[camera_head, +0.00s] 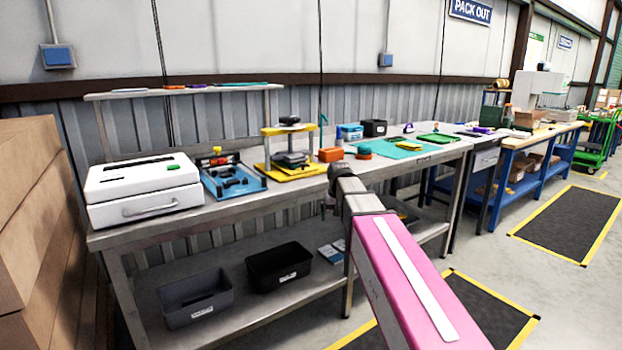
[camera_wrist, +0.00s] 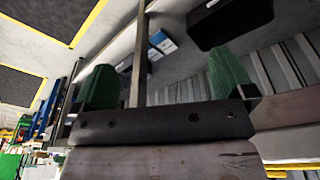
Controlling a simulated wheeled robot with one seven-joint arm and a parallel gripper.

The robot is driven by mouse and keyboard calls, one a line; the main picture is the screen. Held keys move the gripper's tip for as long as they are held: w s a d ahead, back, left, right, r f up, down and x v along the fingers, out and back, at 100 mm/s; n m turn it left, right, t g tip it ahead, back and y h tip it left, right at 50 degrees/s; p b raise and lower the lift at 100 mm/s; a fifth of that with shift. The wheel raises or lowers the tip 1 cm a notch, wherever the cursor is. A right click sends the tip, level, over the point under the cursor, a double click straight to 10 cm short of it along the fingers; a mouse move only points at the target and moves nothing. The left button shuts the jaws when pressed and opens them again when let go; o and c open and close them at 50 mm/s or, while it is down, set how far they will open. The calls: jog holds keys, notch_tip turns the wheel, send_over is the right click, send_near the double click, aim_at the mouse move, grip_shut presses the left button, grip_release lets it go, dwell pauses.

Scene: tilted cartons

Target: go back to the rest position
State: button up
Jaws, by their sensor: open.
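My gripper (camera_wrist: 164,75) shows in the wrist view with its two green fingers wide apart. Nothing is between the fingers except the distant floor, a table leg and the lower shelf behind. In the head view my pink arm reaches forward from the bottom right, and its dark end overlaps the front edge of the metal workbench (camera_head: 228,213). My fingers cannot be made out there. No held object is visible.
The bench carries a white case (camera_head: 143,190), a blue fixture (camera_head: 232,178), a yellow stand (camera_head: 290,165) and an orange block (camera_head: 331,154). Black bin (camera_head: 279,267) and grey bin (camera_head: 195,296) sit on the lower shelf. Cartons (camera_head: 35,220) stand left.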

jog(key=s+d+f+g, duration=0.1)
jog(key=s+d+f, duration=0.3)
jog(key=s+f, duration=0.6)
jog(key=s+d+f+g, duration=0.1)
jog(key=s+d+f, duration=0.4)
jog(key=s+f, duration=0.6)
jog(key=shift+s+d+f+m, duration=0.3)
jog(key=shift+f+m, duration=0.1)
jog(key=shift+f, duration=0.55)
